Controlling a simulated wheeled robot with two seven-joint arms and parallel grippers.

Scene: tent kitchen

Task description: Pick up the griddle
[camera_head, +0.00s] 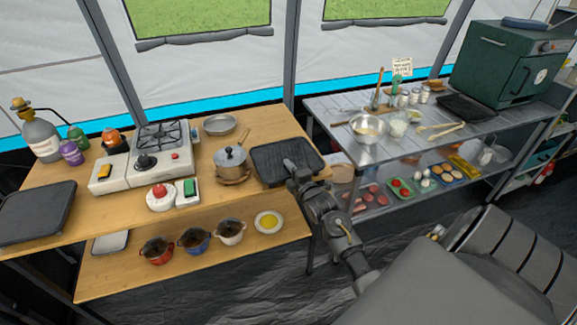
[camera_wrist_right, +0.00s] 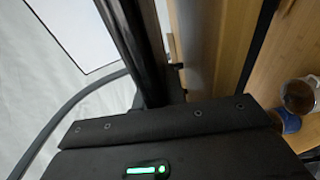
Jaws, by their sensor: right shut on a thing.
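The griddle (camera_head: 278,152), a black rectangular ridged pan, is at the right end of the wooden table in the head view. My right gripper (camera_head: 291,168) is at its near edge and shut on it; the fingertips are hard to make out there. Whether the griddle rests flat or is slightly raised, I cannot tell. In the right wrist view, the dark gripper body fills the bottom, and a dark long shape stands above it; I cannot tell for sure what it is. My left gripper is not in view.
A pot (camera_head: 232,160) on a wooden trivet stands just left of the griddle. A gas stove (camera_head: 118,175) and another black pan (camera_head: 45,205) are further left. A metal table (camera_head: 330,110) with bowls stands to the right. Bowls sit on the lower shelf (camera_head: 185,277).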

